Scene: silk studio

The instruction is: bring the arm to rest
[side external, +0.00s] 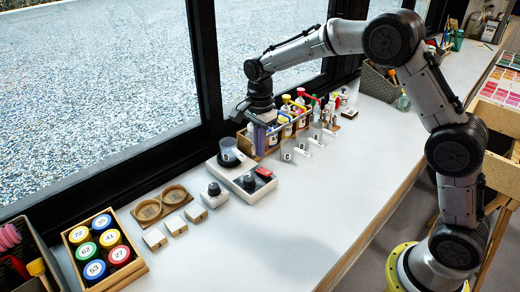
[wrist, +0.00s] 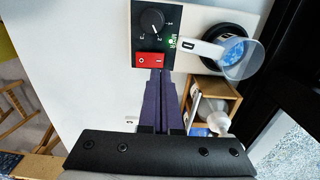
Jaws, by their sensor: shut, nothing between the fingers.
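My gripper (side external: 260,150) points down over the white worktop, just behind the white stirrer box (side external: 240,180) and by the near end of the wooden bottle rack (side external: 272,149). Its purple fingers (wrist: 160,74) are together with nothing between them. In the wrist view the fingertips overlap the edge of the box beside the red switch (wrist: 151,61); whether they touch it I cannot tell. The box also carries a black dial (wrist: 152,21) and a clear cup (wrist: 243,58) on a round black plate.
A wooden crate of numbered jars (side external: 103,248) stands at the near left. Window frames (side external: 205,60) line the back. The worktop's front right (side external: 310,230) is clear.

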